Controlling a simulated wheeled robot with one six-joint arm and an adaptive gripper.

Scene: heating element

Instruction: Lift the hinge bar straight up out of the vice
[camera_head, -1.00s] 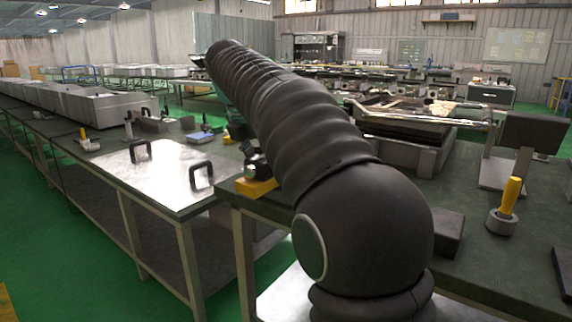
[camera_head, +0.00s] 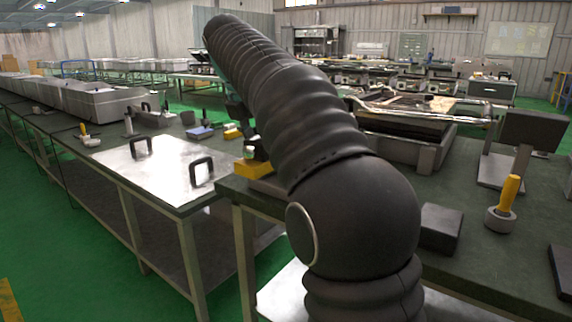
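My arm crosses the middle of the view, rising from the lower right to the upper left. I cannot make out my gripper; the arm's own links cover the area where its end may be. I cannot pick out the hinge bar or be sure of the vice. A yellow block (camera_head: 254,170) with a small dark and pale piece (camera_head: 250,152) above it shows just left of the arm, at the near bench's left corner. Its right side is hidden by the arm, and I cannot tell whether it belongs to the vice.
A steel plate with two black handles (camera_head: 165,172) lies on the left bench. On the right bench (camera_head: 465,250) are a grey frame-like tray (camera_head: 437,150), a dark block (camera_head: 440,228), a yellow-handled tool (camera_head: 508,195) in a round holder and a dark panel on a stand (camera_head: 533,131).

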